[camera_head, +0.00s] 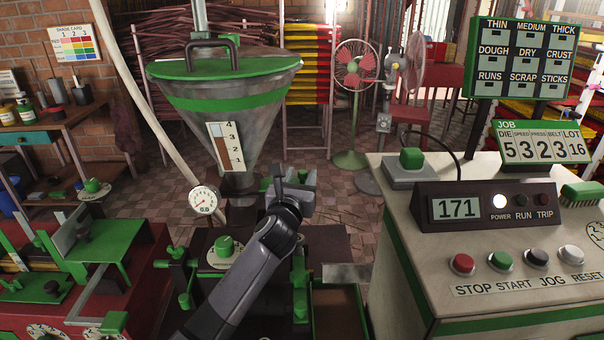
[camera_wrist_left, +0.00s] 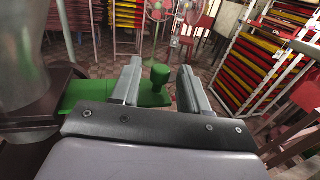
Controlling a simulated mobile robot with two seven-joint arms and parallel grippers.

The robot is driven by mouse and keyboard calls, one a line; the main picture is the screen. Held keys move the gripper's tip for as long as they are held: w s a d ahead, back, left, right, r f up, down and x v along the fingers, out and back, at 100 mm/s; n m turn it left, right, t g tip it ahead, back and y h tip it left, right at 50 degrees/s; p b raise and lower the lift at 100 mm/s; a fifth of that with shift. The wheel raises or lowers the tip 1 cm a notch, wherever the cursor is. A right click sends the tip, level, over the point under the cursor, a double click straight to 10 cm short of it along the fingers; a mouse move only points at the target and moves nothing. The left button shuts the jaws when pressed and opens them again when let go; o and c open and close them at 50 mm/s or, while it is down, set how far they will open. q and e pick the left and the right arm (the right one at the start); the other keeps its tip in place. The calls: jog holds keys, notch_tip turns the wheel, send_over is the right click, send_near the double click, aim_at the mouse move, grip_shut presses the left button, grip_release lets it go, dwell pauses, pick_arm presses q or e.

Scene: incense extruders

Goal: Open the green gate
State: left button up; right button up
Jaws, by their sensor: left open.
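The green gate (camera_wrist_left: 88,94) is a flat green plate at the foot of the hopper, with an upright green knob (camera_wrist_left: 160,74) at its end. In the left wrist view the knob shows between the two fingers of my left gripper (camera_wrist_left: 160,82). The fingers are open and stand apart from it on both sides, as far as I can see. In the head view my left gripper (camera_head: 296,180) is just right of the hopper's neck, and a small green part of the gate (camera_head: 266,183) shows beside it. My arm hides most of the gate there. My right gripper is not in view.
The metal hopper (camera_head: 190,105) with a green lid stands left of the gripper. A control console (camera_head: 400,215) with buttons is on the right. A pressure gauge (camera_head: 204,200) and green clamps are close below. A fan (camera_head: 355,75) stands behind.

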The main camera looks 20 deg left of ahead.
pick_arm(q)
jog(key=shift+s+d, duration=0.25)
jog(key=shift+s, duration=1.05)
jog(key=shift+s+d, duration=0.25)
jog(key=shift+s, duration=1)
